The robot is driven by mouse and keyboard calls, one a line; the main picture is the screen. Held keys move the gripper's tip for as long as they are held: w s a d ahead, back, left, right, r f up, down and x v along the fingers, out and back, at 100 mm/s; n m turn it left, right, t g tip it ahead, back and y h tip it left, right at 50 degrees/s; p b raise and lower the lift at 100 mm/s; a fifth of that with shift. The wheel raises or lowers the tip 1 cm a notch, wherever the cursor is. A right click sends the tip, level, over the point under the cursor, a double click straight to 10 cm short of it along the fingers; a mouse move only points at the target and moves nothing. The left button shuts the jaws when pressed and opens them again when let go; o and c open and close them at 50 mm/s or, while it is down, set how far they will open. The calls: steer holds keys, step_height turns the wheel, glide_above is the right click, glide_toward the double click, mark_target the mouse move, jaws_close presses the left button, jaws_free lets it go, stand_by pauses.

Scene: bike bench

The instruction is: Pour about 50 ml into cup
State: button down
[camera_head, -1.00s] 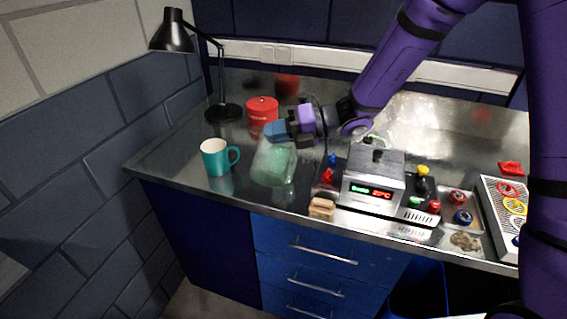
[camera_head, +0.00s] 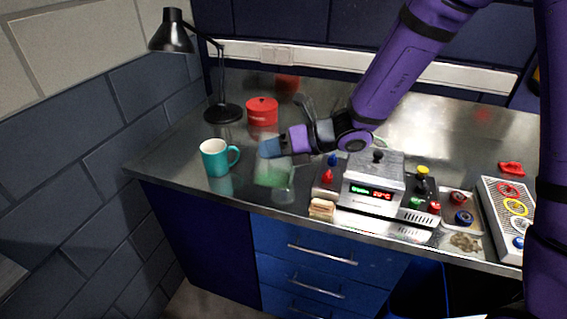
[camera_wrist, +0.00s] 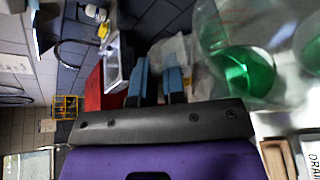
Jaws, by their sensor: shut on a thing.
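A teal cup (camera_head: 213,163) with a white inside stands upright on the metal bench at left, handle to the right; its contents cannot be made out. My gripper (camera_head: 270,149) is right of the cup, its blue fingers shut on a clear vessel (camera_head: 272,174) holding green liquid. The vessel is apart from the cup, low over or on the bench; I cannot tell which. In the wrist view my gripper's fingers (camera_wrist: 158,80) sit left of the vessel (camera_wrist: 243,70) and its green liquid. The exact grasp point is hidden.
A red lidded tin (camera_head: 262,113) and a black lamp (camera_head: 222,112) stand behind. A metal device with a lit display (camera_head: 373,183), a wooden block (camera_head: 321,208) and small bottles (camera_head: 329,170) stand to the right. The bench is clear between cup and vessel.

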mark_target(265, 179)
steer(key=shift+s+a+f+n+t, duration=0.15)
steer(key=shift+s+f+n+t, duration=0.15)
steer(key=shift+s+f+n, duration=0.15)
steer(key=shift+n+t+h, duration=0.5)
steer(key=shift+n+t, duration=0.1)
steer(key=shift+n, duration=0.35)
steer(key=shift+s+a+f+b, duration=0.25)
steer(key=shift+s+f, duration=0.5)
steer(key=shift+f, duration=0.35)
steer(key=shift+s+a+f+b, duration=0.25)
steer(key=shift+s+f, duration=0.5)
steer(key=shift+f, duration=0.3)
step_height(265, 179, down, 6)
steer(key=s+a+n+t, duration=0.1)
steer(key=s+n+t, duration=0.1)
steer(key=shift+s+r+n+b, duration=0.2)
steer(key=shift+r+n+b, duration=0.1)
steer(key=shift+n, duration=0.1)
